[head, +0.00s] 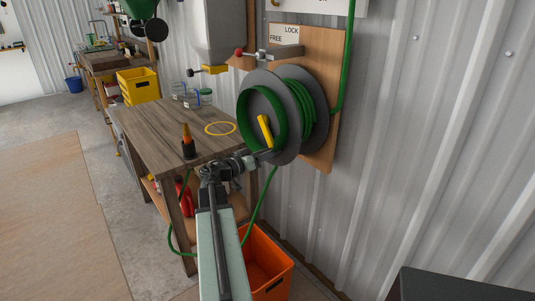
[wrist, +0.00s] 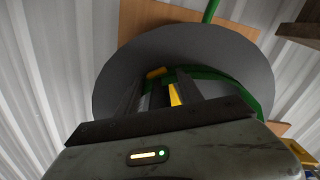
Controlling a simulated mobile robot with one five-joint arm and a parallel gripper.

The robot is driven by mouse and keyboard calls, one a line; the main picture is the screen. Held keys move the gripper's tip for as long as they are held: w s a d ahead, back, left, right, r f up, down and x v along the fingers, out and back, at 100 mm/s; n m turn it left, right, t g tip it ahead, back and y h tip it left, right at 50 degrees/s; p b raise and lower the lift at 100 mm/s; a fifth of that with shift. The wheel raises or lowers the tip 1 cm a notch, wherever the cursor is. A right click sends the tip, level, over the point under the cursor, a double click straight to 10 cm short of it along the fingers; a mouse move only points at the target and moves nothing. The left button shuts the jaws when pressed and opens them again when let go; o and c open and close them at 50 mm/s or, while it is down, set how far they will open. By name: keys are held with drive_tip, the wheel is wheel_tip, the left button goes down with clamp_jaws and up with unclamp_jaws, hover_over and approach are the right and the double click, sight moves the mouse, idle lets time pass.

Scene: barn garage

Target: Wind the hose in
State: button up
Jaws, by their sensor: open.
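The hose reel (head: 290,75) has grey discs and is mounted on a wooden board (head: 322,135) on the wall, with green hose (head: 304,100) wound on it. A yellow crank handle (head: 265,131) stands on its front disc. My gripper (head: 268,151) is at the lower front of this disc, just below the handle. In the wrist view its fingers (wrist: 170,90) are open, and the yellow handle (wrist: 175,96) shows between them; contact cannot be told. Above the reel is a LOCK/FREE plate (head: 287,36), with a red-knobbed lever (head: 240,52) pointing left. Hose hangs below the reel.
A wooden workbench (head: 150,130) stands left of the reel, bearing a dark orange-tipped item (head: 187,141), a yellow ring (head: 220,128) and jars. An orange crate (head: 266,265) is on the floor below. A dark surface (head: 450,285) is at lower right.

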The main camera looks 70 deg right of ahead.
clamp_jaws()
idle(1.4)
